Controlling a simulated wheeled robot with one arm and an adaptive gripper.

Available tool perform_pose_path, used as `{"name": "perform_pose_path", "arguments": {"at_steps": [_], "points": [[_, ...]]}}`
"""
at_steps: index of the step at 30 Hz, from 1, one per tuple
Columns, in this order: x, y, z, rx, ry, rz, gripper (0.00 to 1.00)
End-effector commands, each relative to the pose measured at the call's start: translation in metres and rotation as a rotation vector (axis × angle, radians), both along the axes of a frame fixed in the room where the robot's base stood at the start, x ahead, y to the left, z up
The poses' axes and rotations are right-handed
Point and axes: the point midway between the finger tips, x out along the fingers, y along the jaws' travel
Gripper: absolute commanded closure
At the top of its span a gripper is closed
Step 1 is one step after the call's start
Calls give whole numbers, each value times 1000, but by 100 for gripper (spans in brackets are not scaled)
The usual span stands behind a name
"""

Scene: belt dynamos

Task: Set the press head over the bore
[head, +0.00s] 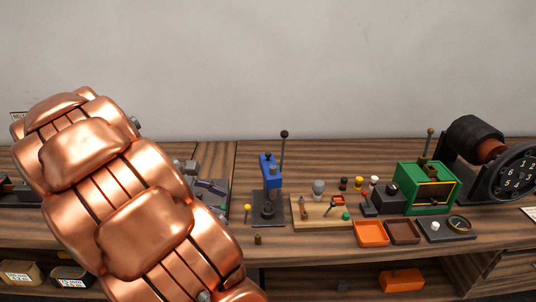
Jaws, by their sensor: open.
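A small blue press (267,165) stands on a dark base plate near the middle of the bench in the head view. A thin lever with a dark ball knob (284,134) rises from it. A dark round piece (268,209) sits on the base, below the blue head. At this size I cannot tell whether the head is centred over a bore. My copper-coloured arm (150,230) fills the left of the view and hides part of the bench. My gripper does not show.
A wooden board (335,224) with small parts lies right of the press. Orange (371,233) and brown (403,232) trays, a green box-shaped machine (425,190) and a black dial machine (508,174) stand farther right. A small brown cylinder (258,239) stands near the front edge.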

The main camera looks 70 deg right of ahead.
Motion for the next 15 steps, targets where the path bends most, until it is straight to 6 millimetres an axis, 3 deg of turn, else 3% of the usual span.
{"name": "perform_pose_path", "arguments": {"at_steps": [3, 15], "points": [[7, -36, 3, -25, 110, 13, 53], [28, -147, 5, -60, 472, 64, 53]]}}
